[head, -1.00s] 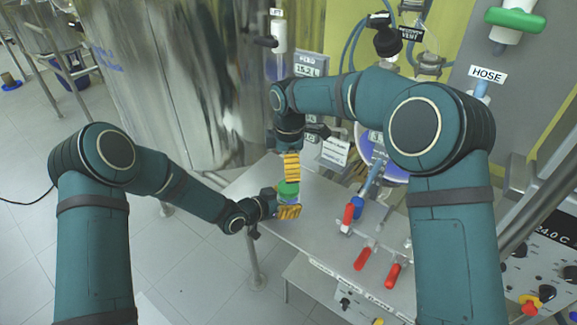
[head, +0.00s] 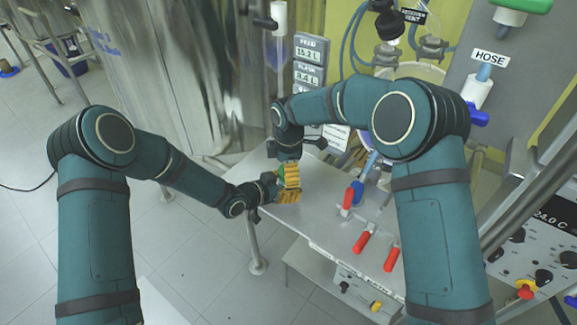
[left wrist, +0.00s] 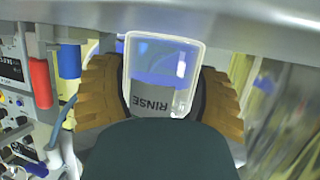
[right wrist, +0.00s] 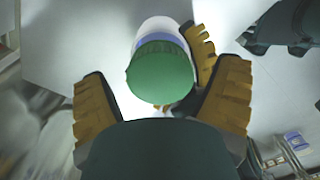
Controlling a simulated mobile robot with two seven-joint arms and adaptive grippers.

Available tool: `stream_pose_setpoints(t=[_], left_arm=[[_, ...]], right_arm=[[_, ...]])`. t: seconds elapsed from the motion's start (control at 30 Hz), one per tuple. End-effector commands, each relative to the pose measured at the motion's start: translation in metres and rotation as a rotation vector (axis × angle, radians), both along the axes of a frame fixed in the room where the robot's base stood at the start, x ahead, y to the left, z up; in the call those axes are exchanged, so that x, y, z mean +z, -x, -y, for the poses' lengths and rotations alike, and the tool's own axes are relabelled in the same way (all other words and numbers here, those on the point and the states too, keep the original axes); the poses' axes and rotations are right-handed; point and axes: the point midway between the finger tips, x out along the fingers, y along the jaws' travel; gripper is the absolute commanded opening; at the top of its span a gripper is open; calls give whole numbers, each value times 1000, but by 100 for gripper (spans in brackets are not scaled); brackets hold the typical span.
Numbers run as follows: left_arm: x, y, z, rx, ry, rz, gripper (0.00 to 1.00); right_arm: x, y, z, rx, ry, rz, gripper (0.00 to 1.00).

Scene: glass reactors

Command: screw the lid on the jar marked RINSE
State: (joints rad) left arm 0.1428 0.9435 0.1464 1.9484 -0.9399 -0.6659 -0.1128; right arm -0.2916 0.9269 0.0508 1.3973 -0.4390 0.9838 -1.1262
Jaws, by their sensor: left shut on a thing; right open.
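The jar marked RINSE (left wrist: 152,100) shows in the left wrist view, clear-walled with a grey label and blue contents. My left gripper (head: 289,197) is shut on the jar, one ribbed yellow finger on each side. The green lid (right wrist: 160,72) sits over the jar's top in the right wrist view; I cannot tell how far it is threaded. My right gripper (right wrist: 163,80) is open above the jar, its fingers to either side of the lid and apart from it. In the head view my right gripper (head: 290,180) reaches down just above the left, and the fingers hide jar and lid.
The grey bench (head: 320,228) lies under both grippers. Red-handled valves (head: 362,242) and a blue-and-red fitting (head: 354,194) stand to the right. A large steel vessel (head: 185,80) rises behind. The bench's front left is clear.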

Motion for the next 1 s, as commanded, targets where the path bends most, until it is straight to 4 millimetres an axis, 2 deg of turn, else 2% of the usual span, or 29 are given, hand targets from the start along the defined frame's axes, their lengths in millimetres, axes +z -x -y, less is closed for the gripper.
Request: stream_pose_setpoints(t=[0.17, 0.2, 0.27, 0.3, 0.4, 0.53, 0.8, 1.0], left_arm=[[1, 0, 0, 0, 0, 1, 0], [1, 0, 0, 0, 0, 1, 0], [1, 0, 0, 0, 0, 1, 0], [1, 0, 0, 0, 0, 1, 0], [1, 0, 0, 0, 0, 1, 0], [1, 0, 0, 0, 0, 1, 0], [1, 0, 0, 0, 0, 1, 0], [1, 0, 0, 0, 0, 1, 0]], right_arm=[[0, 0, 0, 0, 0, 0, 89], [0, 0, 0, 0, 0, 0, 81], [0, 0, 0, 0, 0, 0, 60], [0, 0, 0, 0, 0, 0, 45], [0, 0, 0, 0, 0, 0, 15], [0, 0, 0, -25, 0, 0, 15], [0, 0, 0, -265, 0, -1, 15], [0, 0, 0, -277, 0, -2, 15]])
